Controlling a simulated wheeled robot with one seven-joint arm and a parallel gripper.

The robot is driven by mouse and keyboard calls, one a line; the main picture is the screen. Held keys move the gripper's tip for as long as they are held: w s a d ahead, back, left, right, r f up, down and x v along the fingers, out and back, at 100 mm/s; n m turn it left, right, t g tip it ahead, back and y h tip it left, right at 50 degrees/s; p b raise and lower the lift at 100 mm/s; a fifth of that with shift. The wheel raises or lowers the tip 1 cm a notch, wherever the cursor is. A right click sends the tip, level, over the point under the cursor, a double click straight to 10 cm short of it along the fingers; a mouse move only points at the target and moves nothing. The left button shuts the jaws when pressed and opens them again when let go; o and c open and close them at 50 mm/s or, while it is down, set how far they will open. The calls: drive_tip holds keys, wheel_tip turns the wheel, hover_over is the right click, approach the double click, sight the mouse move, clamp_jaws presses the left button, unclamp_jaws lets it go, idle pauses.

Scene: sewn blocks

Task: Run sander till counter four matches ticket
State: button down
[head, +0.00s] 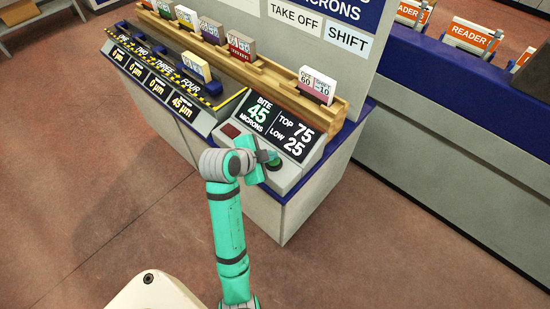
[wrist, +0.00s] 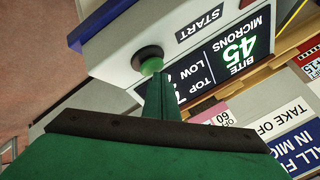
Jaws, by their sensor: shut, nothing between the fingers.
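The sander console (head: 285,178) has a screen (head: 275,125) reading BITE 45 MICRONS, TOP 75, LOW 25. Its green button (wrist: 151,66) sits in a dark ring beside the START label. Counter four (head: 184,105) reads 45 µm; the other counters read 0 µm. A ticket (head: 317,85) on the wooden rail reads OFF 60, SHIFT -10. My gripper (head: 266,157) is shut and empty, its tip at the green button. In the wrist view the fingertips (wrist: 157,80) overlap the button's edge; I cannot tell whether they press it.
A yellow-marked block (head: 196,67) stands at the FOUR slot. Several coloured blocks (head: 211,31) stand along the wooden rail (head: 272,79). Orange READER signs (head: 470,37) stand on the counter to the right. The floor in front is clear.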

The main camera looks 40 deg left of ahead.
sight(273, 162)
drive_tip(key=shift+s+a+f, duration=0.1)
drive_tip(key=shift+s+f, duration=0.1)
idle(0.5)
drive_tip(key=shift+w+r, duration=0.2)
drive_tip(key=shift+r, duration=0.3)
drive_tip(key=shift+w+r, duration=0.15)
drive_tip(key=shift+r, duration=0.35)
drive_tip(key=shift+d, duration=0.25)
drive_tip(key=shift+s+a+r, duration=0.1)
drive_tip(key=shift+a+r, duration=0.1)
drive_tip(key=shift+r, duration=0.65)
drive_tip(key=shift+d+r, duration=0.15)
drive_tip(key=shift+r, duration=1.5)
drive_tip(key=shift+d, duration=0.1)
